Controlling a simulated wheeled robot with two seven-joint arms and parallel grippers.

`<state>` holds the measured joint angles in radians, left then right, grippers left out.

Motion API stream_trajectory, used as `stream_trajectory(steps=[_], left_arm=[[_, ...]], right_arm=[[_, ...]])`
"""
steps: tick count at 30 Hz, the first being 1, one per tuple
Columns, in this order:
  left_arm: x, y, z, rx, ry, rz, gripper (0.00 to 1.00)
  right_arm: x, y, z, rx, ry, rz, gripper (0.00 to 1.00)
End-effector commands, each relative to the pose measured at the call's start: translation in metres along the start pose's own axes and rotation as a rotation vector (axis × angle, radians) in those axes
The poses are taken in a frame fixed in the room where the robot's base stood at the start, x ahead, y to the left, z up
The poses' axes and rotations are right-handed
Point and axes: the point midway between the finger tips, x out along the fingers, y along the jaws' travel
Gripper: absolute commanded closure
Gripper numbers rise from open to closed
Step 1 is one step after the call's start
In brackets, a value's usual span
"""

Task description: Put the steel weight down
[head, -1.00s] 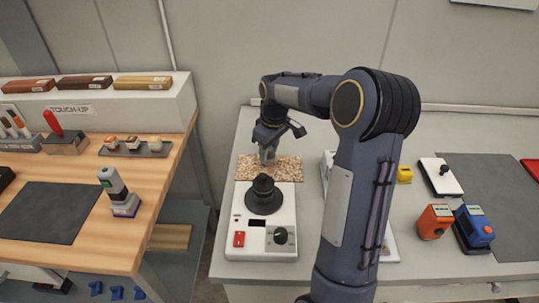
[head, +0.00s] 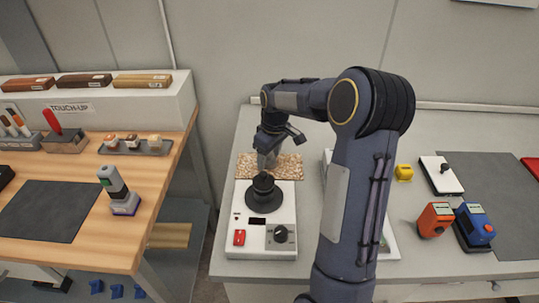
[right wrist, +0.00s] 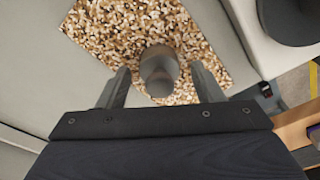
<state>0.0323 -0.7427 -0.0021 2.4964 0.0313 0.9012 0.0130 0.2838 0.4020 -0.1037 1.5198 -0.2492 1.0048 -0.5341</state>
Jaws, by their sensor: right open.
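The steel weight (right wrist: 160,74) is a grey cylinder with a rounded knob. In the right wrist view it stands on a speckled cork mat (right wrist: 118,30), between the fingers of my right gripper (right wrist: 160,84). The fingers are open, with a gap on each side of the weight. In the head view my right gripper (head: 268,150) is low over the cork mat (head: 290,168), behind the black-topped white device; the weight is hard to tell from the fingers there. My left gripper is not in view.
The white device (head: 262,222) with a black round platform (head: 264,198) stands directly in front of the mat. A yellow block (head: 404,172), an orange device (head: 435,219) and a blue device (head: 474,226) are to the right. A wooden touch-up bench (head: 160,190) is on the left.

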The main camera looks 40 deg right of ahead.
Motion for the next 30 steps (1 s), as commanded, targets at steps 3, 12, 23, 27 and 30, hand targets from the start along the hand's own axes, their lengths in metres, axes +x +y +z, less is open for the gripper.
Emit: stream_trajectory(steps=[3,12,23,27,30], left_arm=[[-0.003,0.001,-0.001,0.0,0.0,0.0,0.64],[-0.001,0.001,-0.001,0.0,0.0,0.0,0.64],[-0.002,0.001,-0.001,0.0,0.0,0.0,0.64],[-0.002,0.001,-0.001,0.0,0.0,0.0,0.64],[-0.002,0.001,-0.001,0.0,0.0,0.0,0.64]], right_arm=[[-0.006,0.0,-0.001,0.0,0.001,0.001,0.4],[-0.062,0.001,-0.002,0.0,0.006,0.003,0.4],[-0.118,0.0,-0.001,0.0,0.002,0.002,0.4],[-0.123,0.0,-0.001,0.0,0.001,0.0,0.4],[-0.127,-0.005,0.003,0.006,0.011,-0.004,0.4]])
